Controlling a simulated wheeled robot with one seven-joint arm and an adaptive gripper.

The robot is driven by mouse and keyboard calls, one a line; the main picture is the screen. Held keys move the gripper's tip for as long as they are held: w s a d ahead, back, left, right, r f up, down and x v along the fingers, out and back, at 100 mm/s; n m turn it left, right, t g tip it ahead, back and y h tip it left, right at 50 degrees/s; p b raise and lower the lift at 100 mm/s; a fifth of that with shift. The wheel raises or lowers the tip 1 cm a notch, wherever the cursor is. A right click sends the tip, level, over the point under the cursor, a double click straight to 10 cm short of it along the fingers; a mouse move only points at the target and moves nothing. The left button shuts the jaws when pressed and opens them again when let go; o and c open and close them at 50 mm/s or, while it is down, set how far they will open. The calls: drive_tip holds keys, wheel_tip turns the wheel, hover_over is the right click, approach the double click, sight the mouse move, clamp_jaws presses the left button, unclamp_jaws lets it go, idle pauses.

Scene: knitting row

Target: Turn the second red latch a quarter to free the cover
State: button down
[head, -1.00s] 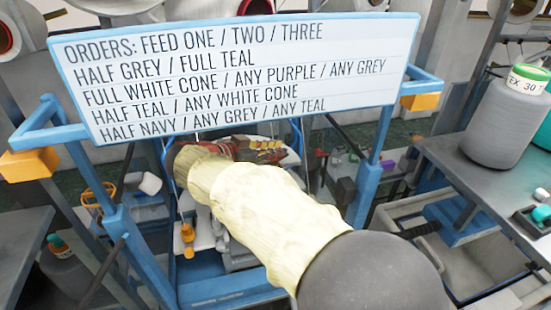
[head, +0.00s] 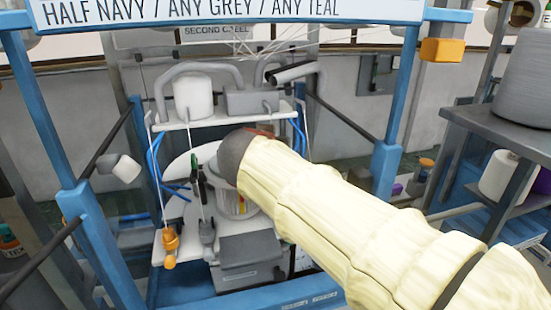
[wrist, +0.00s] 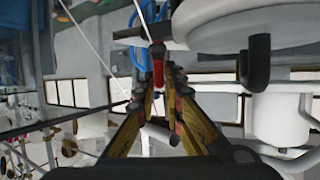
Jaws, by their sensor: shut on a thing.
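In the wrist view, my gripper (wrist: 158,92) has its two yellow-and-black fingers drawn together at the tips around a red latch (wrist: 158,69). The latch has a dark end and stands beside a large white round part (wrist: 250,25) of the machine. In the head view, my arm covers the gripper and the latch. The machine's pale disc (head: 176,180) shows left of my arm.
A white cone (head: 193,97) stands on the machine's upper shelf. An orange hanging piece (head: 170,242) and thin yarns are at the machine's left. Blue frame posts (head: 398,110) flank it. A grey cone (head: 522,88) stands on the right table (head: 475,120). The orders board (head: 250,12) crosses the top.

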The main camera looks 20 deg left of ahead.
drive_tip(key=n+y+p, duration=0.2)
drive_tip(key=shift+d+r+g+y, duration=0.15)
drive_tip(key=shift+r+g+y, duration=0.05)
drive_tip(key=shift+g+y, duration=0.2)
drive_tip(key=shift+n+y+p, duration=0.4)
drive_tip(key=shift+n+p, duration=0.2)
drive_tip(key=shift+p, duration=0.4)
drive_tip(key=shift+n+g+y+p, duration=0.3)
drive_tip(key=shift+n+y+p, duration=0.1)
drive_tip(key=shift+p, duration=0.85)
drive_tip(key=shift+f+n+g+y+p, duration=0.25)
drive_tip(key=shift+n+y+p, duration=0.3)
drive_tip(key=shift+p, duration=0.95)
drive_tip(key=c, duration=1.9)
unclamp_jaws()
drive_tip(key=shift+s+r, duration=0.15)
drive_tip(key=v, duration=1.1)
drive_tip(key=shift+s+d, duration=0.2)
drive_tip(key=shift+d, duration=0.05)
